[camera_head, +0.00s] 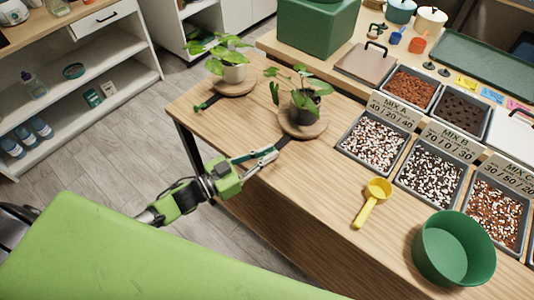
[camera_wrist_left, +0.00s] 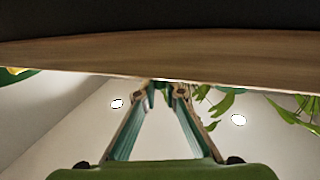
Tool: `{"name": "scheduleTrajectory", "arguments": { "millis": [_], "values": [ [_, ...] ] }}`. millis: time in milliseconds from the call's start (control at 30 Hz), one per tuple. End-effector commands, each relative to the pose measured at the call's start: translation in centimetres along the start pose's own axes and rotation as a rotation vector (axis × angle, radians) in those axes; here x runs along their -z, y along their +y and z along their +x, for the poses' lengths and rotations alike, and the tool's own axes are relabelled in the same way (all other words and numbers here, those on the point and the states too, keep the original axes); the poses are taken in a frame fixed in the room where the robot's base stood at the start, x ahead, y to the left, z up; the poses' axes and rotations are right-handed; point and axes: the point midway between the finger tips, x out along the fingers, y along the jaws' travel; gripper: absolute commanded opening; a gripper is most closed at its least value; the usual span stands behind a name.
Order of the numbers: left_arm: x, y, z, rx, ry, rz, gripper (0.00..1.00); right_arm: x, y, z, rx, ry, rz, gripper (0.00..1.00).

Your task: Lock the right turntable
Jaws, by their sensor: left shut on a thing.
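The right turntable (camera_head: 303,127) is a round wooden disc on the table, bearing a dark pot with a leafy plant (camera_head: 303,100). A dark lever (camera_head: 284,142) sticks out from it toward the lower left. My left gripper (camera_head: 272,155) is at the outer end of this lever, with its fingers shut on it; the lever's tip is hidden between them. In the left wrist view the fingertips (camera_wrist_left: 162,93) come together just below a wooden edge (camera_wrist_left: 160,62). The left turntable (camera_head: 233,87) carries a white-potted plant, and its lever (camera_head: 207,102) ends in green. My right gripper is not in view.
Trays of potting mix (camera_head: 373,141) with signs stand right of the right turntable. A yellow scoop (camera_head: 371,202) and a green bowl (camera_head: 453,249) lie nearer on the table (camera_head: 310,190). The wood between scoop and turntable is clear. White shelves (camera_head: 90,75) stand at the left.

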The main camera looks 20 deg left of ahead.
Motion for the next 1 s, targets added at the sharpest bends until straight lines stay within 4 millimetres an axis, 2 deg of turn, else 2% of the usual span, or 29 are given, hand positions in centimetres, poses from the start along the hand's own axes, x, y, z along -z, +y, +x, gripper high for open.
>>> {"name": "scheduleTrajectory", "arguments": {
  "millis": [200,233,300,667,833,1000],
  "values": [
    [0.1,-0.1,0.0,0.002,0.001,0.002,0.00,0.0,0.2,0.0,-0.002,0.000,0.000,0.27],
    [0.1,-0.1,0.0,0.002,0.001,0.002,0.12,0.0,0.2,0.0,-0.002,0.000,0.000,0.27],
    [0.1,-0.1,0.0,0.002,0.001,0.002,0.26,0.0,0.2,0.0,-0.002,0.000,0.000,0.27],
    [0.0,0.0,-0.2,0.002,0.000,0.001,0.26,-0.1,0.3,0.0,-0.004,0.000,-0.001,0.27],
    [-0.1,0.0,-2.2,0.002,-0.003,0.000,0.26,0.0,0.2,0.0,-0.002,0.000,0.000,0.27],
    [-0.2,0.0,-5.9,0.002,-0.005,0.000,0.26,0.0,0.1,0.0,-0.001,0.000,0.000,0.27]
  ]
}}
